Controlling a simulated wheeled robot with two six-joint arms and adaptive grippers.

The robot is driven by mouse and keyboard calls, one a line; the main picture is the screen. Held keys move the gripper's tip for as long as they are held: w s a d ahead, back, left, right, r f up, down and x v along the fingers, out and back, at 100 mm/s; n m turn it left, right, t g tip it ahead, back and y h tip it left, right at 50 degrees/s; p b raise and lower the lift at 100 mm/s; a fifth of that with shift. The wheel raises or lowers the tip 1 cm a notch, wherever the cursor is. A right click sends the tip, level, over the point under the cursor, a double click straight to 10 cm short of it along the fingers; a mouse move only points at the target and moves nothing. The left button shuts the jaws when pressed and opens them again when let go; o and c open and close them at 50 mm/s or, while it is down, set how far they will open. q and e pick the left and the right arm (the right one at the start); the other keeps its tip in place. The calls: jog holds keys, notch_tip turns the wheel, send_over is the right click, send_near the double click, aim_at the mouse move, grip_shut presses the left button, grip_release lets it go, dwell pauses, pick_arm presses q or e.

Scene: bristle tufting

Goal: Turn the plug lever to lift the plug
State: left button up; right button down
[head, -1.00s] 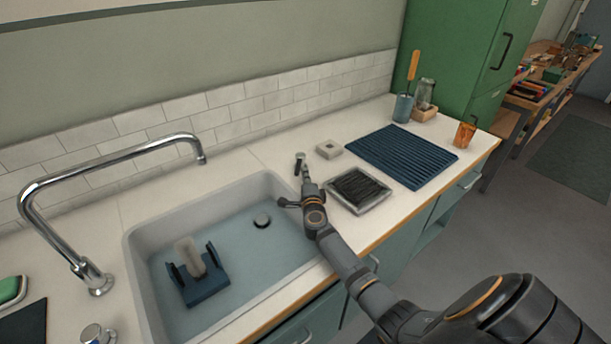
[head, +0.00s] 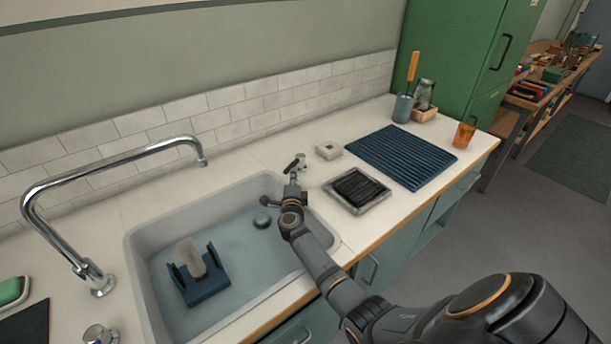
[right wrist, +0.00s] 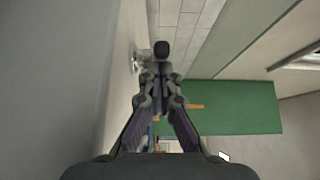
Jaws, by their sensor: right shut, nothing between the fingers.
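The plug lever (head: 293,165) stands on the counter by the sink's back right corner, with a chrome base and a dark handle pointing left. In the right wrist view the dark handle knob (right wrist: 162,48) is just beyond my fingertips. My right gripper (head: 293,181) is shut and empty, its tips close in front of the lever; I cannot tell whether they touch it. The dark round plug (head: 262,221) is at the sink's floor near the back right; how far it is raised is unclear. My left gripper is not in view.
The grey sink (head: 133,262) holds water and a blue rack (head: 205,289) with a pale piece in it. A chrome faucet (head: 60,165) arches at left. A tray with a dark brush block (head: 357,190), a white block (head: 329,150) and a blue ribbed mat (head: 402,157) lie right.

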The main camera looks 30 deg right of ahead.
jog(key=shift+w+a, duration=0.7)
jog(key=shift+w, duration=0.1)
jog(key=shift+w+r, duration=0.1)
jog(key=shift+r, duration=0.05)
jog(key=shift+w+a+r, duration=0.1)
jog(key=shift+a+r, duration=0.05)
jog(key=shift+r, duration=0.05)
